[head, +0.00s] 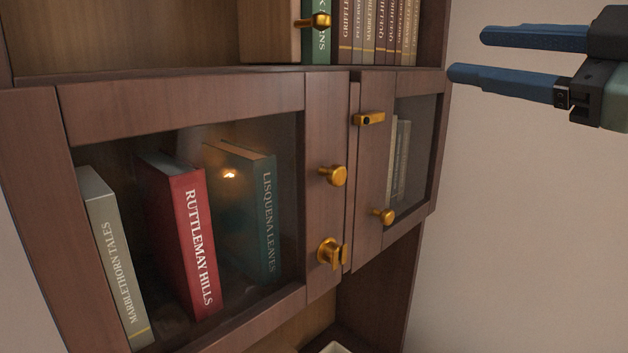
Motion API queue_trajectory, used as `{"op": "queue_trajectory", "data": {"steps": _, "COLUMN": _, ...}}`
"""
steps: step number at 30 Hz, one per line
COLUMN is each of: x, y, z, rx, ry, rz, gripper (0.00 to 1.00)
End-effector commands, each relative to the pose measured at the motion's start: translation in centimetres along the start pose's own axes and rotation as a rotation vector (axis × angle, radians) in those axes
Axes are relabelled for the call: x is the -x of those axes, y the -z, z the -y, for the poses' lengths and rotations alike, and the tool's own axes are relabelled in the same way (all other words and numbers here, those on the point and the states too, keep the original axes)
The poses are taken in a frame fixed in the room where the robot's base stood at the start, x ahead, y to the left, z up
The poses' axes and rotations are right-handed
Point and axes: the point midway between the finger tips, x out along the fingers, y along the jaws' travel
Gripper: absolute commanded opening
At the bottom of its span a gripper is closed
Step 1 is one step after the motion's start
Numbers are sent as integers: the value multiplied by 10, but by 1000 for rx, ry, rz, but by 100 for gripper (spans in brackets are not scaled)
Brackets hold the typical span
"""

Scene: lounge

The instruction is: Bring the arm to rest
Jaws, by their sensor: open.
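My gripper (478,57) is at the upper right of the head view, in front of the bare wall to the right of the bookcase. Its two blue fingers point left and are apart, with nothing between them. The fingertips are near the bookcase's right edge in the picture; I cannot tell the gap in depth. Only the gripper and a small part behind it show; the rest of my arm is outside the view.
A wooden bookcase has a left glass door (85,120) with a brass knob (333,175) and a latch (331,253). The right glass door (371,165) has a catch (369,118) and a knob (383,216). Books stand inside. The wall (520,230) side is clear.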

Motion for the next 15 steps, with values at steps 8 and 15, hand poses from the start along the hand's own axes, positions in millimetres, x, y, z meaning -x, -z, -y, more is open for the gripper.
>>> {"op": "queue_trajectory", "data": {"steps": 8, "x": -68, "y": 18, "z": 58, "rx": -230, "ry": -333, "rz": -45, "gripper": 57}}
{"op": "queue_trajectory", "data": {"steps": 15, "x": -43, "y": 90, "z": 115, "rx": -369, "ry": -599, "rz": -299, "gripper": 57}}
